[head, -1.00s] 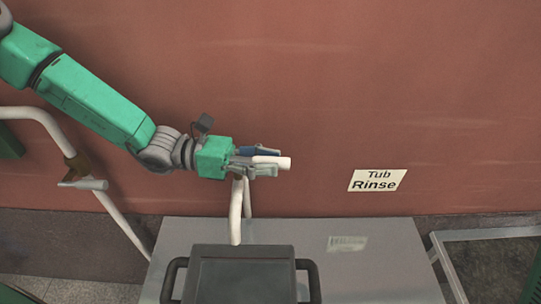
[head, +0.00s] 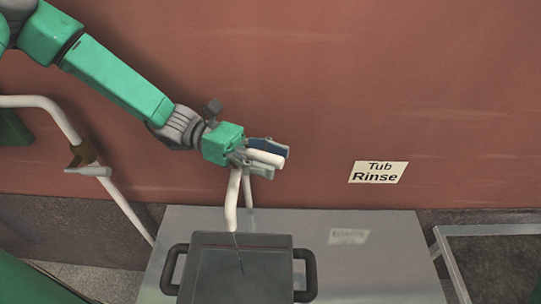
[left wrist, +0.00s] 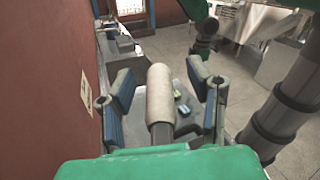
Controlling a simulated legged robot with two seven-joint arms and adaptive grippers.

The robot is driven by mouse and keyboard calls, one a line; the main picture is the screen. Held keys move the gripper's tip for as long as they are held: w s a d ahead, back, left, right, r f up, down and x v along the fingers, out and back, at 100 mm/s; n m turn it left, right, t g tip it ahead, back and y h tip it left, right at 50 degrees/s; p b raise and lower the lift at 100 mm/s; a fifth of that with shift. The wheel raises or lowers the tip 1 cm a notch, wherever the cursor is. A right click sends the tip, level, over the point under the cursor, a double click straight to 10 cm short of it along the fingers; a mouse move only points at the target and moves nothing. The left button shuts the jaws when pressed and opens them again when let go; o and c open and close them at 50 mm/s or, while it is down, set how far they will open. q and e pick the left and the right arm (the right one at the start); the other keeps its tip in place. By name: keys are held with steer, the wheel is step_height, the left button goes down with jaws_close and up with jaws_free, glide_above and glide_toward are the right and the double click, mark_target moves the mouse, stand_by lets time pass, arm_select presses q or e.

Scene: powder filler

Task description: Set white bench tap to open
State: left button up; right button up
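The white bench tap (head: 233,200) rises from the back of the grey bench, its lever (head: 264,158) pointing right and slightly down. My left gripper (head: 268,160) is around the lever. In the left wrist view the pale lever (left wrist: 160,92) lies between the two blue-padded fingers, with a visible gap on each side, so the gripper is open and not clamped. A thin dark line, possibly a water stream, runs down from the spout over the dark tub (head: 240,275).
The grey bench (head: 375,255) is bare to the tub's right except for a pale label. A "Tub Rinse" sign (head: 378,172) is on the red wall. Another white pipe with a lever (head: 90,170) stands at left. A grey frame (head: 445,260) stands at right.

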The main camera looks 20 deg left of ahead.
mark_target(264, 152)
arm_select(q)
steer(key=r, duration=0.3)
steer(key=a+r, duration=0.1)
steer(key=r, duration=0.3)
steer(key=shift+a, duration=0.2)
steer(key=r, duration=0.1)
steer(key=d+r, duration=0.1)
steer(key=shift+d+r, duration=0.25)
steer(key=shift+r, duration=0.1)
steer(key=shift+w+d+r, duration=0.1)
steer(key=shift+d, duration=0.25)
